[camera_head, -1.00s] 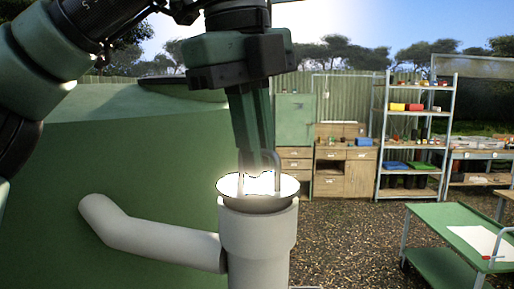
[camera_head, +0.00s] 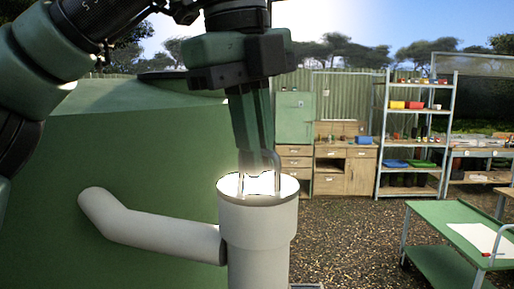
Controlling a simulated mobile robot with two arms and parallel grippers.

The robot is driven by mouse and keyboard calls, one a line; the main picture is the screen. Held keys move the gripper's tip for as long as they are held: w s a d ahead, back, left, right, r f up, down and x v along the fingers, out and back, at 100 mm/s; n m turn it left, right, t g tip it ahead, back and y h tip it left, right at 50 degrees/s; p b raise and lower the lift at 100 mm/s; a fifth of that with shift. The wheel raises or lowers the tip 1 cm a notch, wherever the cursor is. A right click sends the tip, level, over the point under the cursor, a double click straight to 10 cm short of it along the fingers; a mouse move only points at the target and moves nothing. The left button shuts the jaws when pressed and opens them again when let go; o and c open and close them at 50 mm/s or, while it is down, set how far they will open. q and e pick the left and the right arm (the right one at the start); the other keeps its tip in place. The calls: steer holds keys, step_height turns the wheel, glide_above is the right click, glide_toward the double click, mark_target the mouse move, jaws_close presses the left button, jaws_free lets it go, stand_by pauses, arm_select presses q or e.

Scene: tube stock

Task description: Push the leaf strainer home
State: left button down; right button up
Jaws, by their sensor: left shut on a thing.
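The leaf strainer (camera_head: 260,185) sits in the top of the upright grey pipe (camera_head: 258,228), its round rim about level with the pipe's collar. Its inside is very bright, so detail there is lost. A thin wire handle (camera_head: 277,168) stands up from it. My left gripper (camera_head: 255,150) points down from above and is shut on the handle, just over the strainer. The body of the strainer is hidden inside the pipe. My right gripper is not in view.
A grey branch pipe (camera_head: 150,238) joins the upright pipe from the green tank (camera_head: 120,150) at left. A green cart (camera_head: 445,235) stands at right on gravel. Cabinets (camera_head: 345,170) and a metal shelf (camera_head: 415,130) stand behind. Gravel between is open.

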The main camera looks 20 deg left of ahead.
arm_select(q)
steer(key=c, duration=1.5)
jaws_free()
step_height(320, 180, up, 8)
steer(key=s+p, duration=0.1)
steer(key=p, duration=0.2)
steer(key=shift+s+a+f, duration=0.15)
steer(key=shift+s+a, duration=0.05)
steer(key=shift+a, duration=0.15)
